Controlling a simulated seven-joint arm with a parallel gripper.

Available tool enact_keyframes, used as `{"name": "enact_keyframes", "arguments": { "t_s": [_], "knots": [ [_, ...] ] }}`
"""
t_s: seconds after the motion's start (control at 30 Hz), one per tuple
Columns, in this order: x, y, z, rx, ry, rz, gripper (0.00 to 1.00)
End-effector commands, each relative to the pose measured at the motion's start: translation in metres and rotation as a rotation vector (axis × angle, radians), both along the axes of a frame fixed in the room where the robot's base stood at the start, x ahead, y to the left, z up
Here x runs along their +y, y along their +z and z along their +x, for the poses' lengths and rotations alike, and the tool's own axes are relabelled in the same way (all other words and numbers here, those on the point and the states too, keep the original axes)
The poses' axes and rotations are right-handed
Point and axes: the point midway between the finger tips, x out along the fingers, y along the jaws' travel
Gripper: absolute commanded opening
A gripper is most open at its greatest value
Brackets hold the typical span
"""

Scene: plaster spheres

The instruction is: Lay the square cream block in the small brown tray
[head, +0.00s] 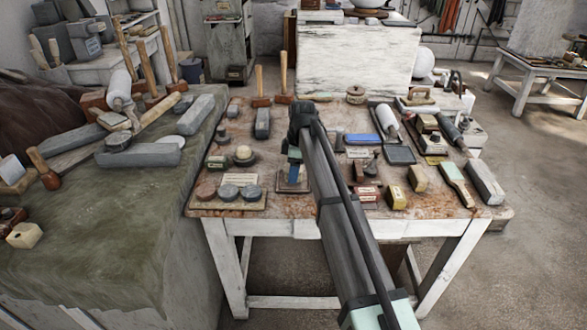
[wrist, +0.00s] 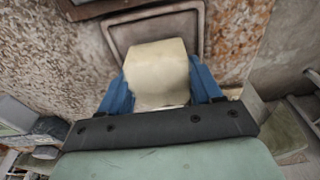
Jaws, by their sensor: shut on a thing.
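My gripper (wrist: 160,88), with blue fingers, is shut on the square cream block (wrist: 158,70), one finger on each side of it. The small brown tray (wrist: 197,28) shows behind the block in the wrist view, its rim running around the block's far end. The block overlaps the tray in that view; I cannot tell whether it touches the tray floor. In the head view my gripper (head: 294,168) is down over the small brown tray (head: 292,189) at the table's front middle. The held block is not clearly visible there.
A board with round discs (head: 229,192) lies left of the tray. A blue block (head: 362,139) lies farther back. The table's front edge is close.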

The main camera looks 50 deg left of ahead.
Motion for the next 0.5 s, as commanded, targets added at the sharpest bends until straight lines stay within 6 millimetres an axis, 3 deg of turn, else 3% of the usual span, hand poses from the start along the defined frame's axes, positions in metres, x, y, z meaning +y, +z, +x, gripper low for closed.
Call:
{"name": "enact_keyframes", "arguments": {
  "t_s": [0.5],
  "knots": [
    [0.0001, -0.0085, 0.0001, 0.000, 0.000, 0.000, 0.22]
  ]
}}
